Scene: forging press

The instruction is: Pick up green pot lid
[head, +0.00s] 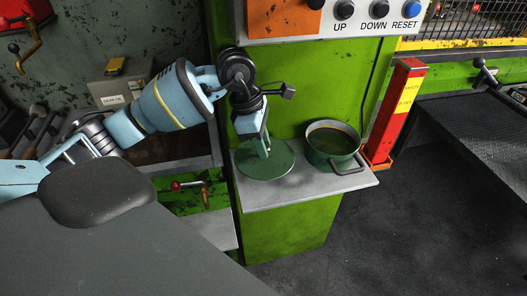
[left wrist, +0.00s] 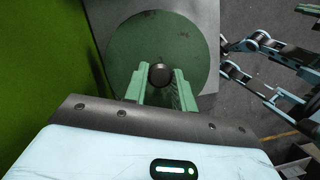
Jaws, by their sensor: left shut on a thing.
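The green pot lid (head: 266,168) is a flat round disc on the grey shelf (head: 325,184), at the shelf's left side. In the left wrist view the green pot lid (left wrist: 193,48) fills the upper middle, with a dark round knob (left wrist: 159,75) near its lower part. My left gripper (head: 264,150) points down over the lid. Its two pale green fingers, seen in the left wrist view (left wrist: 159,82), are shut on the knob from both sides. A green pot (head: 333,143) stands open beside the lid to the right, with dark contents.
A red and yellow post (head: 394,113) stands right of the pot. A green machine wall with a button panel (head: 345,18) rises behind the shelf. A red-knobbed lever (head: 188,186) sits below left.

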